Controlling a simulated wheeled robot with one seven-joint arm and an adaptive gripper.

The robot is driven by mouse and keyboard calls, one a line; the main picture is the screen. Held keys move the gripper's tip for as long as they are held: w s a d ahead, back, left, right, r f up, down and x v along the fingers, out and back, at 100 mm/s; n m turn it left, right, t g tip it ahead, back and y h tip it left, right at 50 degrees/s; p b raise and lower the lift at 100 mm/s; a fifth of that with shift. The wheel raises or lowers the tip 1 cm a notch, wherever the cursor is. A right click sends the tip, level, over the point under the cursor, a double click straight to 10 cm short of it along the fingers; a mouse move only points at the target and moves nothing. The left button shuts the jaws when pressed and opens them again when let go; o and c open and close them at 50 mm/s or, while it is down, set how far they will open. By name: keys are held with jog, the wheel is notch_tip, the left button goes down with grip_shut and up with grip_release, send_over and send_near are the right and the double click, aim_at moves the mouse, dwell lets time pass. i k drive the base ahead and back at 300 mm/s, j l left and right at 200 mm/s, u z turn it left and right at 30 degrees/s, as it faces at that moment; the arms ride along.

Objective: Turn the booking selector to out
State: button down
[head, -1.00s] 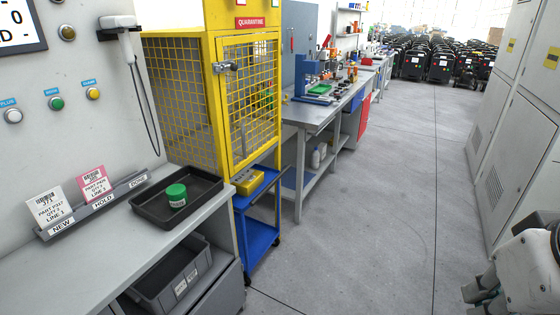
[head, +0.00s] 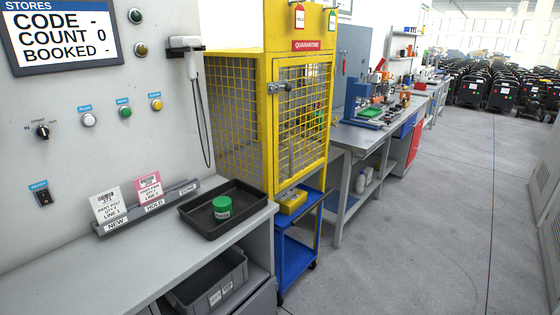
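The booking selector (head: 43,131) is a small black rotary knob on the grey wall panel at the left of the head view, below the stores screen (head: 62,36). Labels around it read IN at left, COUNT at top and OUT at right. The knob is small, and I cannot tell for certain which label it points to. My gripper is not in view.
Push buttons in white (head: 88,120), green (head: 125,112) and yellow (head: 156,104) sit right of the selector, with a ready switch (head: 42,196) below. A scanner (head: 186,58) hangs nearby. A black tray (head: 240,213) holds a green-lidded jar (head: 222,207). Open floor lies right.

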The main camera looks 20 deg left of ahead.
aim_at(43, 132)
jog(key=u, duration=1.9)
